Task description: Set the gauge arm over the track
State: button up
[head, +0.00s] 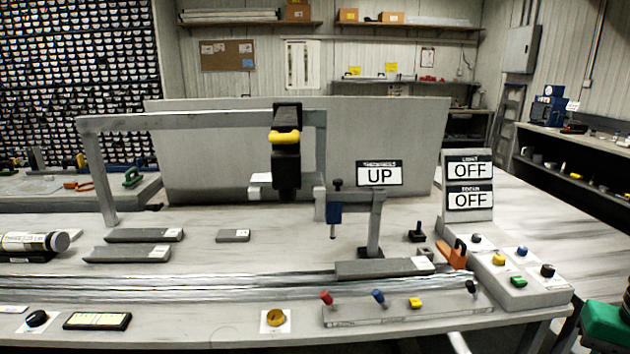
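The gauge arm (357,196) is a grey bar on an upright post (374,228), right of centre in the head view. A blue gauge body (335,214) with a thin probe pointing down hangs at its left end, above the bench. The track (200,285) is a set of shiny metal rails running left to right along the front of the bench. A long grey block (384,268) lies by its right end, in front of the post. My gripper cannot be made out.
A grey gantry frame (190,121) carries a black and yellow camera-like unit (286,150). Signs at right read "OFF" (470,170) and "OFF" (469,198). An orange part (457,254), a button box (510,272) and a front strip of coloured knobs (400,308) crowd the right end.

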aim_at(349, 190)
jog(key=u, duration=0.7)
jog(key=i, duration=0.45)
jog(key=u, duration=0.05)
